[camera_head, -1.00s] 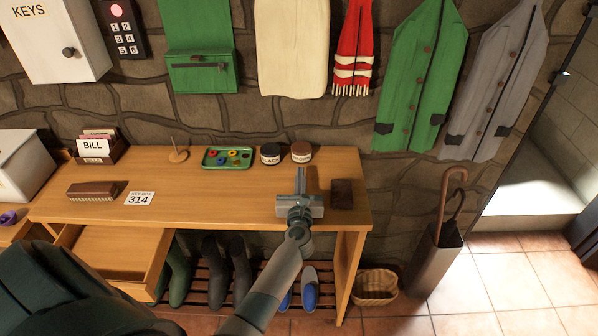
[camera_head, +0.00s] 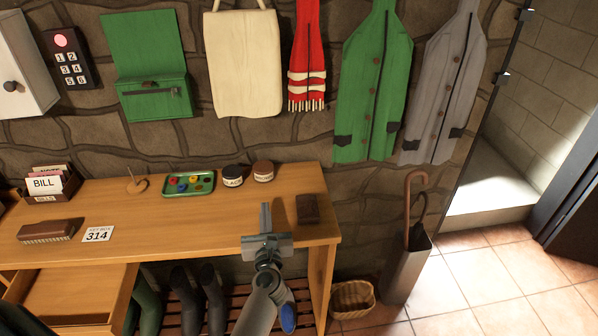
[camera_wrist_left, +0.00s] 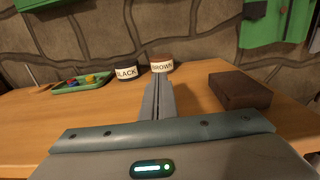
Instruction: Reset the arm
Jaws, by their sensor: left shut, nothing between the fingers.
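My left gripper (camera_head: 265,218) reaches over the front right part of the wooden table (camera_head: 200,221) in the head view. Its two fingers are together with nothing between them. In the left wrist view the shut fingers (camera_wrist_left: 157,90) point across the table toward the jar labelled BROWN (camera_wrist_left: 162,66). A dark brown block (camera_head: 307,208) lies on the table just right of the gripper, apart from it. It also shows in the left wrist view (camera_wrist_left: 240,92). My right gripper is not in either view.
A green tray (camera_head: 188,184), a black jar (camera_head: 233,175) and a brush (camera_head: 50,231) are on the table. An open drawer (camera_head: 75,292) juts out at the front left. An umbrella stand (camera_head: 406,270) and a basket (camera_head: 352,299) stand right of the table.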

